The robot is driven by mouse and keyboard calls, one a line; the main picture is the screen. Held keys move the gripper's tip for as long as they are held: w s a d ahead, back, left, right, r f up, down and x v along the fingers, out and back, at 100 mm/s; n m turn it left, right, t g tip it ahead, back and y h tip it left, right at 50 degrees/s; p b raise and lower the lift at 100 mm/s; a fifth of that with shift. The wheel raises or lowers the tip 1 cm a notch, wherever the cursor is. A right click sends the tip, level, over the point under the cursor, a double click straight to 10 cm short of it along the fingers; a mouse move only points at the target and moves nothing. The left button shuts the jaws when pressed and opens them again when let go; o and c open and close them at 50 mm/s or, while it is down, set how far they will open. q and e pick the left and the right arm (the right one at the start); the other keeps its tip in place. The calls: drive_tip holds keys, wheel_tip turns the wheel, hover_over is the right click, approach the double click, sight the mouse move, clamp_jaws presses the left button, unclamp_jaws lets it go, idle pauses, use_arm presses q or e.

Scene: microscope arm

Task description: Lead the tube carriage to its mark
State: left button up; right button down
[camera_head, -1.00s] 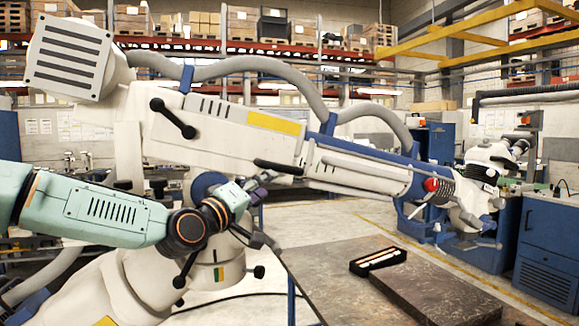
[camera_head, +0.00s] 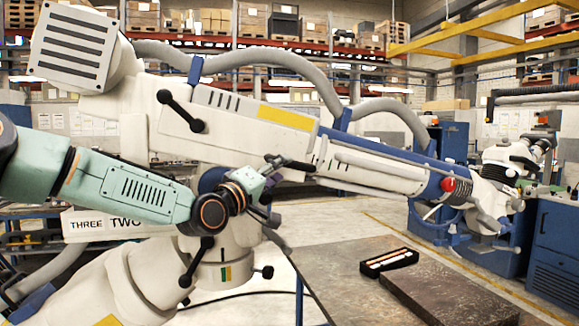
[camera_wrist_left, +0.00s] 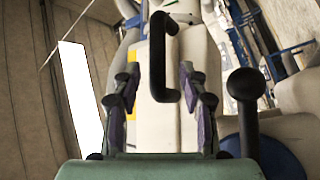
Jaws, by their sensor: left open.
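The tube carriage seems to be the white and blue tube section (camera_head: 375,170) of the large microscope arm, with a red knob (camera_head: 449,185) near its far end. I cannot pick out its mark with certainty. A black bar handle (camera_head: 298,166) sticks out of the arm's side; it also shows in the left wrist view (camera_wrist_left: 158,60). My left gripper (camera_head: 274,184) is open beside this handle. In the wrist view, its purple-padded fingers (camera_wrist_left: 160,88) stand on either side of the handle's lower part, with gaps at both sides. My right gripper is out of view.
Black ball-ended levers (camera_head: 181,111) stick out of the white housing. A sign reading THREE TWO (camera_head: 112,223) stands at the left. A dark table (camera_head: 335,262) with a black tray (camera_head: 388,262) and a stone slab (camera_head: 450,300) lies below the tube.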

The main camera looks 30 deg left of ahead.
sight(290, 167)
use_arm(q)
drive_tip(key=x, duration=0.4)
drive_tip(key=shift+d+f+p, duration=0.1)
drive_tip(key=shift+d+p, duration=0.25)
drive_tip(key=shift+d, duration=0.05)
drive_tip(key=shift+w+r, duration=0.25)
drive_tip(key=shift+r, duration=0.1)
drive_tip(key=shift+a, duration=0.3)
drive_tip(key=shift+w+f, duration=0.2)
drive_tip(key=shift+w, duration=0.25)
drive_tip(key=shift+w+d, duration=0.1)
drive_tip(key=shift+d, duration=0.15)
drive_tip(key=shift+c, duration=1.1)
drive_tip(key=shift+s+r, duration=0.15)
drive_tip(key=shift+s, duration=0.1)
drive_tip(key=c, duration=0.3)
drive_tip(key=shift+a, duration=0.2)
drive_tip(key=c, duration=0.3)
clamp_jaws()
drive_tip(key=shift+r, duration=0.1)
